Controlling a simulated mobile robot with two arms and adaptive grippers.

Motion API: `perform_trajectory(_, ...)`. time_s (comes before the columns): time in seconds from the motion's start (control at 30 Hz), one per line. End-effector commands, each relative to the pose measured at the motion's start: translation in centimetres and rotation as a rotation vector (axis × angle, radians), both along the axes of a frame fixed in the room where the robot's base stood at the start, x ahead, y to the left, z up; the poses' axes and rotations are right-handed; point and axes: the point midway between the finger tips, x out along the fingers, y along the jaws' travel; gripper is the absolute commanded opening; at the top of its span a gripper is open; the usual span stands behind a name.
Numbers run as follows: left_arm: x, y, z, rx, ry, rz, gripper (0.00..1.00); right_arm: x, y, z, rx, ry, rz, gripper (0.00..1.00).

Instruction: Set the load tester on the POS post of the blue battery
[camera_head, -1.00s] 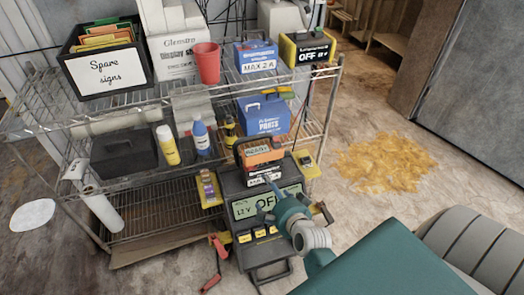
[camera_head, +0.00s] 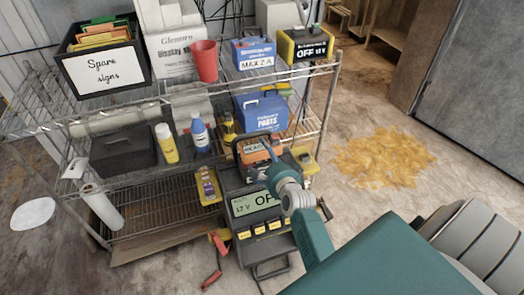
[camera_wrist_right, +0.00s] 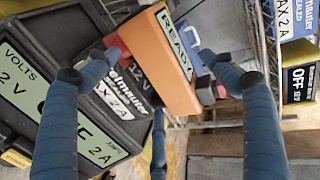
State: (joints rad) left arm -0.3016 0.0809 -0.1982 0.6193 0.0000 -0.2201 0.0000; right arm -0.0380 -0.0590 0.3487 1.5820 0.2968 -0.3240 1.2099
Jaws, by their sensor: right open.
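The orange load tester (camera_head: 252,153) with a READY label stands on top of the dark multi-volt unit, close to a dark block labelled MAX 2A. In the right wrist view the load tester (camera_wrist_right: 165,65) lies between the spread blue fingers of my right gripper (camera_wrist_right: 155,62). These fingers are open, and I cannot tell whether any touches it. In the head view my right gripper (camera_head: 273,172) is at the tester's near side and partly covers it. The blue battery (camera_head: 254,54), labelled MAX 2 A, stands on the top shelf; I cannot make out its POS post. My left gripper is out of view.
The wire shelf (camera_head: 110,97) holds a sign box (camera_head: 100,65), a red cup (camera_head: 205,61), a yellow-black charger (camera_head: 305,46) reading OFF, and a blue parts box (camera_head: 260,113). The multi-volt unit (camera_head: 262,208) stands before it. A yellow spill (camera_head: 378,158) marks the floor right.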

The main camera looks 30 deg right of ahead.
Motion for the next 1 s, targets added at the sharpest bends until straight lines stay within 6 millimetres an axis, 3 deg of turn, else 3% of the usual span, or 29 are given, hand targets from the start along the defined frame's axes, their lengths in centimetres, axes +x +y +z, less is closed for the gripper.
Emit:
perform_trajectory(0.3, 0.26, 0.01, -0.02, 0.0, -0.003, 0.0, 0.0, 0.52, -0.1, -0.24, 0.0, 0.001, 0.0, 0.81)
perform_trajectory(0.67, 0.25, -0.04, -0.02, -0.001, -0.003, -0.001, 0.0, 0.52, -0.1, -0.22, 0.0, 0.0, 0.0, 0.1)
perform_trajectory(0.73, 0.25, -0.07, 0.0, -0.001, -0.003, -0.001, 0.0, 0.65, -0.17, 0.16, -0.002, -0.008, -0.001, 0.09)
perform_trajectory(0.77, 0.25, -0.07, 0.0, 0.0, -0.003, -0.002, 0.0, 0.66, -0.18, 0.15, -0.002, -0.008, -0.001, 0.04)
perform_trajectory(1.0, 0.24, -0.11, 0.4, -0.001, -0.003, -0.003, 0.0, 0.74, -0.16, 0.54, -0.002, -0.007, -0.001, 0.03)
